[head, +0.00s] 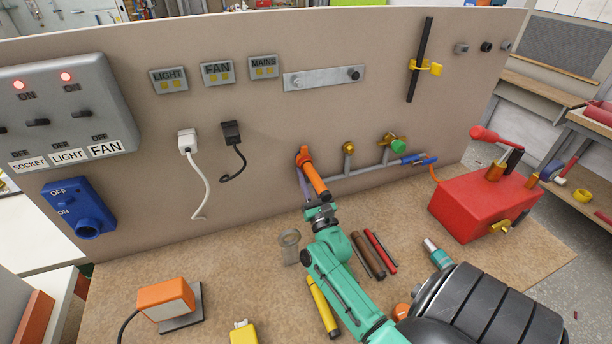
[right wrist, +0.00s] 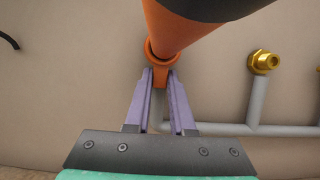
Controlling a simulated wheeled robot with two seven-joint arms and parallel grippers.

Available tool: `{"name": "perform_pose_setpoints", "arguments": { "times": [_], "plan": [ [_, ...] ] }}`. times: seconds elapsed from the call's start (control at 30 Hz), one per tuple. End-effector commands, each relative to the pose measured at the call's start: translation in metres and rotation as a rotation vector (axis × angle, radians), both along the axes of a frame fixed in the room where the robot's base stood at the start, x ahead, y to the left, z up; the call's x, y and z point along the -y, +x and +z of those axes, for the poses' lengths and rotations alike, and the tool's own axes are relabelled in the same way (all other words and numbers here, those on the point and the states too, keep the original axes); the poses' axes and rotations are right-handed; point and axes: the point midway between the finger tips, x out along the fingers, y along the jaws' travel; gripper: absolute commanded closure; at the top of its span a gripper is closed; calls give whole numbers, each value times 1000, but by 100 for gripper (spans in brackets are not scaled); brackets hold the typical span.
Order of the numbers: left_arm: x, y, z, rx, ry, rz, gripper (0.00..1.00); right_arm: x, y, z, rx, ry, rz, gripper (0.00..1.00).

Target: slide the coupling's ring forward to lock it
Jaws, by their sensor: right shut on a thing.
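The orange coupling (head: 317,182) sticks out from the left end of the grey pipe on the panel. Its body is a thick orange tube with a dark band, which fills the top of the right wrist view (right wrist: 185,25). An orange ring (right wrist: 162,50) sits around the tube at its wall end, with a small tab below. My right gripper (right wrist: 161,100) is shut on this tab, its two purple fingers on either side. In the head view my right gripper (head: 304,184) is partly hidden behind the tube. I cannot tell whether the ring is fully seated. My left gripper is out of view.
A brass fitting (head: 348,148) and a green-knobbed valve (head: 397,145) stand right of the coupling. A red box (head: 485,205) stands on the bench to the right. Rods, a yellow tube (head: 322,307) and an orange lamp (head: 166,299) lie below and left.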

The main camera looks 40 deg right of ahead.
Motion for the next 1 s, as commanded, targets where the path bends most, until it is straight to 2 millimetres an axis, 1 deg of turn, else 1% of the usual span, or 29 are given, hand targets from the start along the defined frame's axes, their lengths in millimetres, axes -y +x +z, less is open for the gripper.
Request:
{"name": "perform_pose_setpoints", "arguments": {
  "times": [0.47, 0.67, 0.87, 0.9, 0.97, 1.0],
  "plan": [
    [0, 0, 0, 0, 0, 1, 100, 0, 0, 0, 0, 0, 0, 100],
    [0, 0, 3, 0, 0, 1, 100, -6, -15, 0, -2, -1, 1, 100],
    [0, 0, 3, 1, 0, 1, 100, -6, -16, -1, -2, 0, 1, 100],
    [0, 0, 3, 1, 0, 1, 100, -6, -15, -1, -2, 0, 1, 74],
    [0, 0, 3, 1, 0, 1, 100, -6, -16, -1, -2, 1, 0, 51],
    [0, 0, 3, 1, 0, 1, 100, -6, -15, -1, -2, 1, 0, 48]
  ]
}}
